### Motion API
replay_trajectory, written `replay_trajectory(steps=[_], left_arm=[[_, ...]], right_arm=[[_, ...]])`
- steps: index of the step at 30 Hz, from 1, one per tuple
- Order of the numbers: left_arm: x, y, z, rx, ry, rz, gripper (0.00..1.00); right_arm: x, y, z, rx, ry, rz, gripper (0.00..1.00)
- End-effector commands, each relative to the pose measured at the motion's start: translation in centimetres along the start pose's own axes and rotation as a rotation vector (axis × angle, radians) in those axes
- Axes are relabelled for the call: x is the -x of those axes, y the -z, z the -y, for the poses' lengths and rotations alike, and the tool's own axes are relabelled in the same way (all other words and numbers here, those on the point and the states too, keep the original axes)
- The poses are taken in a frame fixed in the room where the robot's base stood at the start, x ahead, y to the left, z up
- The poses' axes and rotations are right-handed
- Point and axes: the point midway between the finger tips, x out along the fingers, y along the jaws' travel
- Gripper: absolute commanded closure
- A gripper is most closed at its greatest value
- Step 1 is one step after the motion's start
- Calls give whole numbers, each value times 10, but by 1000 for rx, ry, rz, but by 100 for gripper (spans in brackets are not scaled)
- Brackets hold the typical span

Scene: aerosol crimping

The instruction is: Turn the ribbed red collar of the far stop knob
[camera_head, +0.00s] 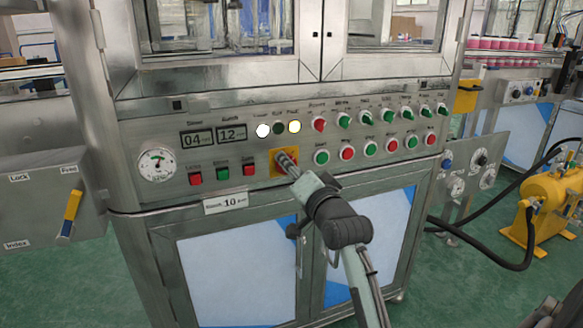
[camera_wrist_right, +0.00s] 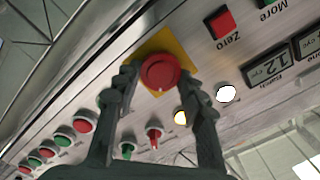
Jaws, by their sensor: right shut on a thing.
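The red stop knob (camera_wrist_right: 160,72) sits on a square yellow plate (camera_wrist_right: 181,45) in the right wrist view. Its round red face is toward me; ribs on its collar are too small to make out. My right gripper (camera_wrist_right: 159,78) has one dark finger on each side of the knob, shut on its collar. In the head view the yellow plate (camera_head: 273,166) is on the front panel's lower row, and my right gripper (camera_head: 287,160) reaches it and mostly hides the knob. My left gripper is in neither view.
The steel panel carries several red and green buttons and selector switches right of the plate, with Batch (camera_head: 232,133) and timer displays above left. A dial gauge (camera_head: 157,164) is at left. A grey box (camera_head: 45,200) with a yellow-and-blue lever juts out at far left.

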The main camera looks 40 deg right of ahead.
Motion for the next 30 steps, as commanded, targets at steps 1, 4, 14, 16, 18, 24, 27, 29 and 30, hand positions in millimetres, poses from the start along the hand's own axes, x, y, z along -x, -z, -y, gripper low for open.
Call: replay_trajectory(steps=[1, 4, 14, 16, 18, 24, 27, 29, 30], left_arm=[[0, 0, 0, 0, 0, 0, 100], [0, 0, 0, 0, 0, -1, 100], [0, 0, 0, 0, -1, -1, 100], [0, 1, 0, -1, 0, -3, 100], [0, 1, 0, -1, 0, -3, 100], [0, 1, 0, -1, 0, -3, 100], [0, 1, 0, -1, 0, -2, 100], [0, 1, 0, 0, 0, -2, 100], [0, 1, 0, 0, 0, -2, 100]], right_arm=[[0, 0, 0, 1, 0, -1, 89], [0, 0, 0, 1, 0, -1, 53], [0, 0, 0, 1, 0, 0, 39], [1, 0, 0, 1, 0, 0, 39], [4, 0, 0, 1, 0, 0, 39], [35, 0, 0, 2, -1, 1, 39], [51, -1, -1, 1, -2, 1, 39], [60, 0, -1, 1, -2, 1, 39], [64, 0, -1, 1, -1, 1, 39]])
